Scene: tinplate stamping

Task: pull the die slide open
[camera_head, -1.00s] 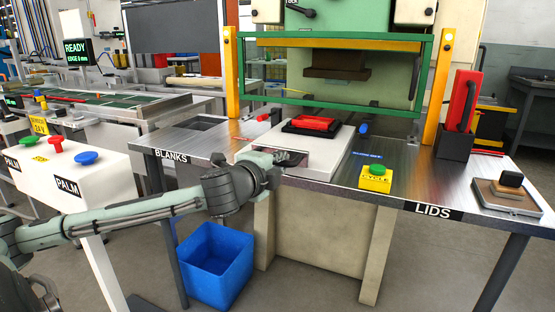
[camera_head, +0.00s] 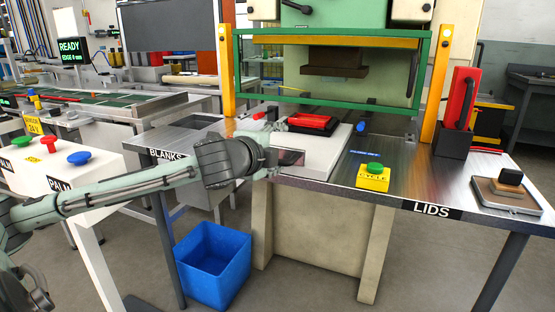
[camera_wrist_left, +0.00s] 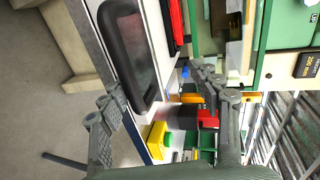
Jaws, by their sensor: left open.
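The die slide is a pale block (camera_head: 325,155) on the press table, with a black and red die (camera_head: 312,122) on top. It is in under the front of the press. In the left wrist view, a dark rounded handle (camera_wrist_left: 128,58) stands on the slide's front face. My left gripper (camera_head: 272,148) is at the left part of that front face in the head view. In the left wrist view its fingers (camera_wrist_left: 155,98) are wide apart with nothing between them, and the handle lies just beyond them. My arm hides part of the slide's front. My right gripper is not in view.
A yellow box with a green button (camera_head: 373,178) stands to the right. A red-handled tool in a dark holder (camera_head: 455,145) is farther right. A blue bin (camera_head: 213,262) stands on the floor below.

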